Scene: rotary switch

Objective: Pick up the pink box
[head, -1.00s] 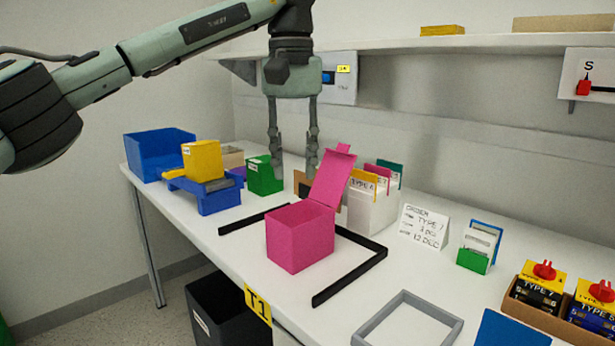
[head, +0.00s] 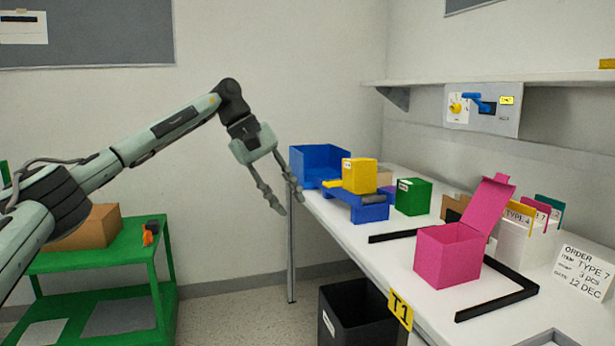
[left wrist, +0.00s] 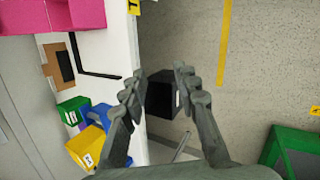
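The pink box (head: 449,254) stands on the white table with its lid (head: 489,205) raised at the back. It sits within a black corner frame (head: 502,294). In the left wrist view the pink box (left wrist: 75,14) shows only in part at the top left. My left gripper (head: 290,206) is open and empty, off the table's left end and well to the left of the pink box. In the left wrist view its fingers (left wrist: 158,82) are spread above the floor. My right gripper is not in view.
A blue bin (head: 318,166), a yellow box (head: 359,175) on a blue holder (head: 362,208) and a green box (head: 412,197) stand between my left gripper and the pink box. A black bin (head: 352,318) stands below the table edge. A green cart (head: 158,272) is at the left.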

